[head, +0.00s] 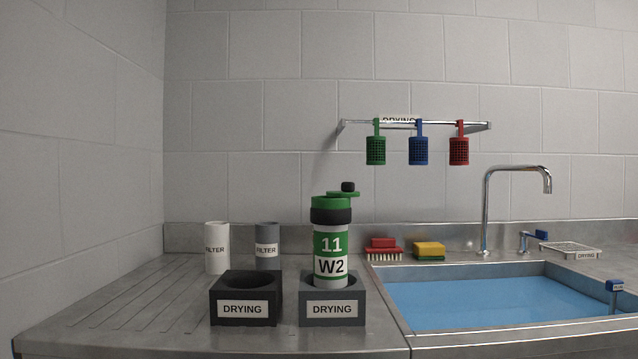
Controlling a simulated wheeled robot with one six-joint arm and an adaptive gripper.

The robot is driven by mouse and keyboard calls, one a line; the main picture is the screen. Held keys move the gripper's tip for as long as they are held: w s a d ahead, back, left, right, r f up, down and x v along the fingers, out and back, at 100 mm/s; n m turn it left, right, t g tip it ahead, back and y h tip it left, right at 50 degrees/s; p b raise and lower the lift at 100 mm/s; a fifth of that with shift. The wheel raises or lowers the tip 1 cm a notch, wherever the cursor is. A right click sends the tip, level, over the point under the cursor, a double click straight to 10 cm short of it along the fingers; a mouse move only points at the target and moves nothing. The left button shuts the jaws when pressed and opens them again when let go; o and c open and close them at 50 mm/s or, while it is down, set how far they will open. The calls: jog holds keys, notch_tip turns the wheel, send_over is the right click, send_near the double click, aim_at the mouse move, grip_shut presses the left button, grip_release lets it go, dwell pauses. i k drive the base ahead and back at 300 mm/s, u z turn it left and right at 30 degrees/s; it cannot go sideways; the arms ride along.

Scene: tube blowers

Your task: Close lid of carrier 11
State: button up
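Carrier 11 (330,244) stands upright in the grey right-hand holder marked DRYING (332,291). It is a green and white cylinder labelled 11 and W2, with a black band near its top. Its green lid (343,194), with a black knob on top, sits raised above the body and shifted to the right, so the carrier looks open. The lid's hinge is too small to make out. My gripper is not in view.
A black empty DRYING holder (246,297) stands left of the carrier. Two FILTER cylinders, white (217,248) and grey (267,246), stand behind. A brush (382,250), a sponge (429,251) and the water-filled sink (480,304) lie right. Baskets hang from the wall rail (350,125).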

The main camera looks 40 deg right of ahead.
aim_at(348, 189)
jog(key=u, duration=0.7)
jog(key=k, duration=1.25)
jog(key=z, duration=0.75)
jog(key=i, duration=1)
jog(key=z, duration=0.05)
